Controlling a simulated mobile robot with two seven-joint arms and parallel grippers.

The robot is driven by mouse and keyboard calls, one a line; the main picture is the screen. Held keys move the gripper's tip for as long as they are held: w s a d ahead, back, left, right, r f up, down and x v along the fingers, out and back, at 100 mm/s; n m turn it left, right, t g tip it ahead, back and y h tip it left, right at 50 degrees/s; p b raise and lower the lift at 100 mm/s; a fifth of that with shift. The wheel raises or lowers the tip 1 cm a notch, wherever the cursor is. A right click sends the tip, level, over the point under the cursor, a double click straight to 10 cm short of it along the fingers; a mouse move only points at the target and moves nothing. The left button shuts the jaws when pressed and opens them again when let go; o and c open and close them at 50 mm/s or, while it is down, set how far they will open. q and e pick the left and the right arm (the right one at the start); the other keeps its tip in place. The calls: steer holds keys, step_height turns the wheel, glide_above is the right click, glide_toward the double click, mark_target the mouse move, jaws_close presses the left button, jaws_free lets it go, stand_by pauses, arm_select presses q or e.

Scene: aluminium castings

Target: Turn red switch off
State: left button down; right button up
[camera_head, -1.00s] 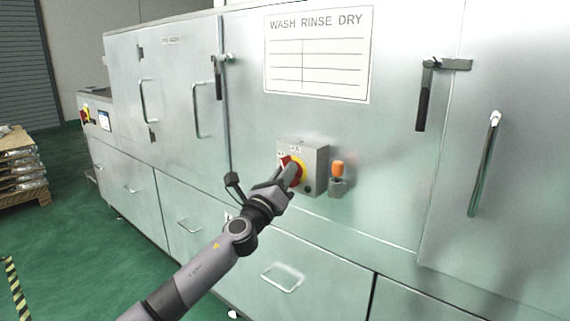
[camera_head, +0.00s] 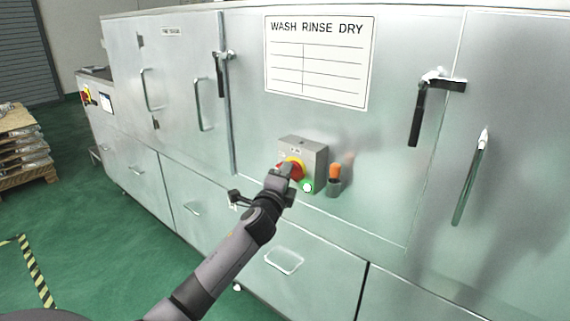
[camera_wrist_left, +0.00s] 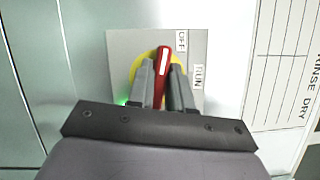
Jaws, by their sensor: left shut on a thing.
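The red switch (camera_wrist_left: 163,60) is a red handle on a yellow disc, mounted on a grey control box (camera_head: 314,160). In the left wrist view the handle stands between both fingers of my left gripper (camera_wrist_left: 161,68), which is shut on it. Its tip points up, near the OFF label (camera_wrist_left: 182,42); the RUN label (camera_wrist_left: 198,77) lies lower right. A green lamp (camera_head: 307,187) on the box is lit. In the head view my left gripper (camera_head: 285,173) covers part of the switch. My right gripper is not in view.
An orange-topped fitting (camera_head: 335,171) stands right beside the box. The box sits on a large metal washing machine with door handles (camera_head: 470,178) and a WASH RINSE DRY sign (camera_head: 317,65).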

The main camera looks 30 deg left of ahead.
arm_select(q)
steer(key=shift+n+g+p, duration=0.3)
steer(key=shift+n+p, duration=0.7)
steer(key=shift+n, duration=0.1)
steer(key=shift+f, duration=0.1)
steer(key=c, duration=1.1)
jaws_free()
steer(key=shift+v, duration=3.55)
